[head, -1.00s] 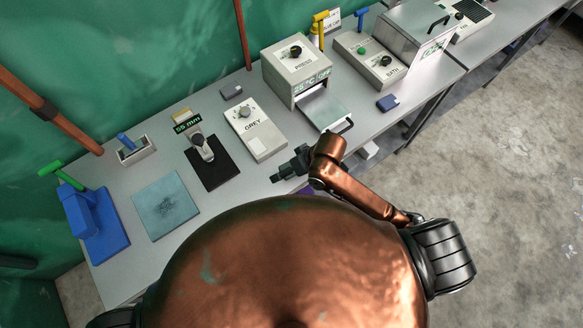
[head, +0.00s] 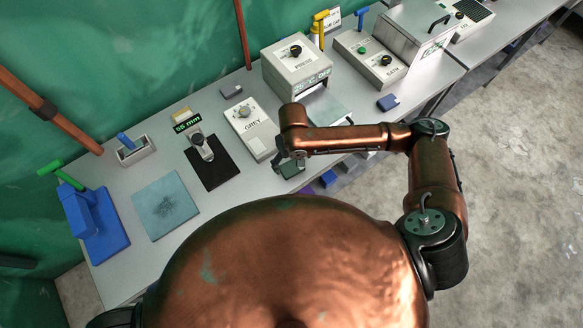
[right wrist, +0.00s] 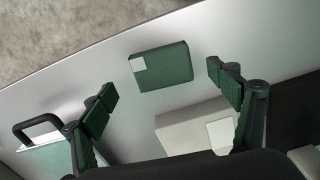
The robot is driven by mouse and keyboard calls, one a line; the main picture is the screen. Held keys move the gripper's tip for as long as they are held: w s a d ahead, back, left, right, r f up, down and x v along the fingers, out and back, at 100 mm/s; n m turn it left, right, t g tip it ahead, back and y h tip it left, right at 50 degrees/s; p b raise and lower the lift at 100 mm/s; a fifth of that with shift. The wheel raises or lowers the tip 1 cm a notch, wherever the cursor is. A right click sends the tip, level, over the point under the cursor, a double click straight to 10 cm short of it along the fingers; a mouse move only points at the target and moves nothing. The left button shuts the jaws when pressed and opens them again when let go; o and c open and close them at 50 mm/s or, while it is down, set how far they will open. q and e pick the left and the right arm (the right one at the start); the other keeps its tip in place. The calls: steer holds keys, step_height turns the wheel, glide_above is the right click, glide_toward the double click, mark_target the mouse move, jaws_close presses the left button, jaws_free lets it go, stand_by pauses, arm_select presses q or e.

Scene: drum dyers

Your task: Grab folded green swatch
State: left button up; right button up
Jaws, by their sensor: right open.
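The folded green swatch (right wrist: 165,68) lies flat on the grey table near its edge in the right wrist view, a dark green rectangle with a pale patch at one corner. My right gripper (right wrist: 163,97) is open, its green-padded fingers spread wide to either side of the swatch's line and not touching it. The space between them is empty. In the head view the right gripper (head: 288,163) points down over the table's front edge, beside the grey meter; it and the arm partly hide the swatch there. My left gripper is out of view.
The grey meter box (head: 250,130) stands close by the right gripper. A black mat (head: 217,177) and teal pad (head: 166,206) lie to its left. The press (head: 297,68) with its plate is behind, and a blue block stand (head: 100,235) is at far left.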

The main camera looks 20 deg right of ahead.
mark_target(292, 167)
step_height(292, 167, down, 5)
steer(key=shift+w+a+r, duration=0.1)
steer(key=shift+w+a, duration=0.05)
steer(key=shift+c, duration=0.5)
steer(key=c, duration=1.1)
steer(key=shift+r, duration=0.1)
